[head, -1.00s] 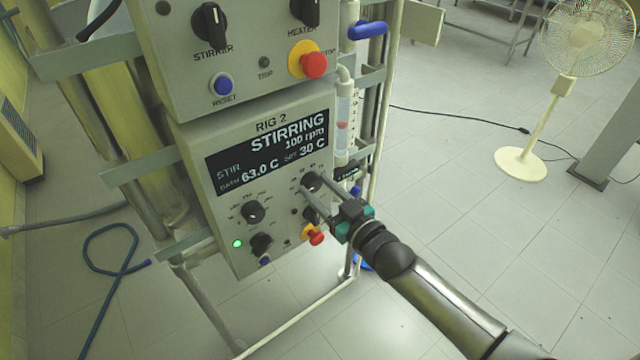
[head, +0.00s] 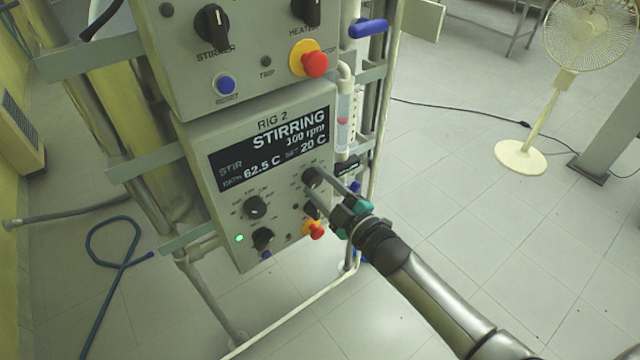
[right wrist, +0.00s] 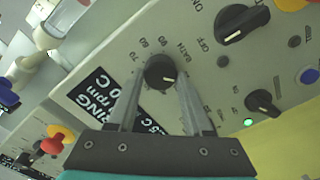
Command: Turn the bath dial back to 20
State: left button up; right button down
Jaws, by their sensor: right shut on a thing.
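The bath dial (head: 312,177) is a round black knob on the lower grey panel marked RIG 2. In the right wrist view the bath dial (right wrist: 160,72) has BATH printed beside it and a scale around it. My right gripper (head: 314,190) is at the dial; its two fingers are shut on the knob, one on each side, and partly hide the scale. The display (head: 268,150) reads STIRRING, 100 rpm, bath 62.5 C, set 20 C. My left gripper is not in view.
Other black knobs (head: 255,207) and a red stop button (head: 316,231) on a yellow base sit close to the right gripper. An upper panel (head: 180,60) has its own knobs.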

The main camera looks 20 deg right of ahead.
jog(key=shift+n, duration=0.3)
jog(key=shift+c, duration=1.6)
grip_release()
jog(key=v, duration=1.5)
jog(key=shift+s, duration=0.15)
